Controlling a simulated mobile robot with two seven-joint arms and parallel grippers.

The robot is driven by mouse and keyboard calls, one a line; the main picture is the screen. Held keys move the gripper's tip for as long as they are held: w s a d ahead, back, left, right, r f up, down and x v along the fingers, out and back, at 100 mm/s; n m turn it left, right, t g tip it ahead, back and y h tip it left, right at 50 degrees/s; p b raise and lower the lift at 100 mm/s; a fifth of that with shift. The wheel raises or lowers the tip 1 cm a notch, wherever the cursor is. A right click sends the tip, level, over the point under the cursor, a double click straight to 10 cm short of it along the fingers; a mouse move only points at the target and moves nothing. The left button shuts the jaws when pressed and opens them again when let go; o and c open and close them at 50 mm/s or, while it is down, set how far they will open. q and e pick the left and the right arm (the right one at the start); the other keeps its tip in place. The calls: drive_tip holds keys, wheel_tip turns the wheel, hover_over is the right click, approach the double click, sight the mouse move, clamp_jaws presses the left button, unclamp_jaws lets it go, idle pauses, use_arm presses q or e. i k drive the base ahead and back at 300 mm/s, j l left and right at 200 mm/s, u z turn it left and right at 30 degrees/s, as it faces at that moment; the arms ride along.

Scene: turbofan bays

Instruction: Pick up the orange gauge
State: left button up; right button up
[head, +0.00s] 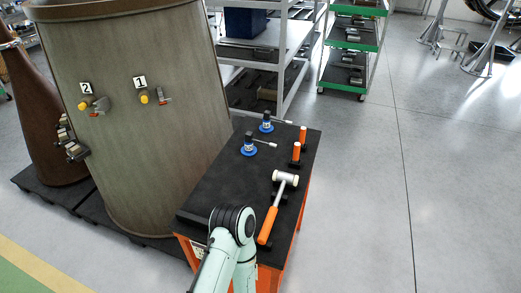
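Two small upright orange pieces stand in black bases on the right side of a black-topped cart (222,181). The farther orange piece (303,134) is near the back right corner, and the nearer orange piece (296,152) is just in front of it. Either could be the orange gauge; I cannot tell which from this view. A mallet with an orange handle (268,225) and a pale head lies nearer the front. One of my pale green arms reaches in from the bottom over the cart's front edge. Neither gripper's fingers show.
Two blue-based tools (249,149) (267,126) stand at the cart's back left. A large brown-grey cylinder (150,110) with yellow-knobbed fittings marked 1 and 2 stands left of the cart. Shelving (290,60) and a green rack (347,85) stand behind. The floor to the right is clear.

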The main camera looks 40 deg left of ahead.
sight(296, 150)
drive_tip(key=i+u, duration=0.1)
drive_tip(key=u, duration=0.3)
drive_tip(key=l+u, duration=0.15)
drive_tip(key=u, duration=0.2)
drive_tip(key=i+l+u, duration=0.15)
drive_tip(key=u, duration=0.25)
drive_tip(key=l+u, duration=0.15)
drive_tip(key=u, duration=0.25)
